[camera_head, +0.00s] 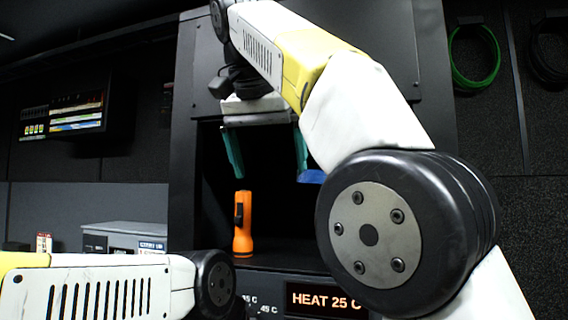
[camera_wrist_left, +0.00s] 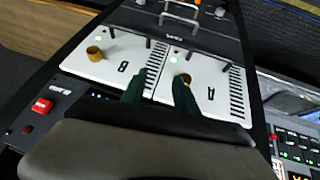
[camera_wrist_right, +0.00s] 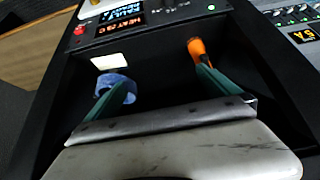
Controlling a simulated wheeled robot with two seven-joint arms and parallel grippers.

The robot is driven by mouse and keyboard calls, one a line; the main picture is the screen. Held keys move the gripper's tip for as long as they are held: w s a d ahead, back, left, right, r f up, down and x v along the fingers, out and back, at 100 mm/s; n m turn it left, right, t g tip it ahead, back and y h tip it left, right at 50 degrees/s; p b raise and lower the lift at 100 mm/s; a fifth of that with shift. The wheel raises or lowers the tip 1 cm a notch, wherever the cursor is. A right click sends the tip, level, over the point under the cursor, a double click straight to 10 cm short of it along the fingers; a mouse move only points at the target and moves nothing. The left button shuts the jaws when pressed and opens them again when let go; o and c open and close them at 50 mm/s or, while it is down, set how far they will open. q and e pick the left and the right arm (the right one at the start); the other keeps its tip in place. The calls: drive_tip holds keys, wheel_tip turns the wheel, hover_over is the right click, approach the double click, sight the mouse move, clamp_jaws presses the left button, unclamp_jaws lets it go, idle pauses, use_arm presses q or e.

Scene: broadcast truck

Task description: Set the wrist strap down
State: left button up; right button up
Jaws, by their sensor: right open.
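The blue wrist strap (camera_wrist_right: 128,88) is a curled band beside the left fingertip in the right wrist view. A blue piece also shows in the head view (camera_head: 311,176), partly hidden behind my right arm. My right gripper (camera_head: 270,178) points down in the dark compartment, its green fingers wide apart with nothing between them. It also shows in the right wrist view (camera_wrist_right: 162,77). I cannot tell whether a finger touches the strap or what the strap rests on. My left gripper (camera_wrist_left: 157,92) has its fingers apart and empty, over white panels marked A and B.
An orange flashlight (camera_head: 242,224) stands upright in the compartment, near the right finger in the right wrist view. A white label patch (camera_wrist_right: 109,62) lies by the strap. A lit heat display (camera_head: 325,301) is below the opening. Brass knobs (camera_wrist_left: 95,53) stand on the white panels.

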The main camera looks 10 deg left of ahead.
clamp_jaws()
idle(0.4)
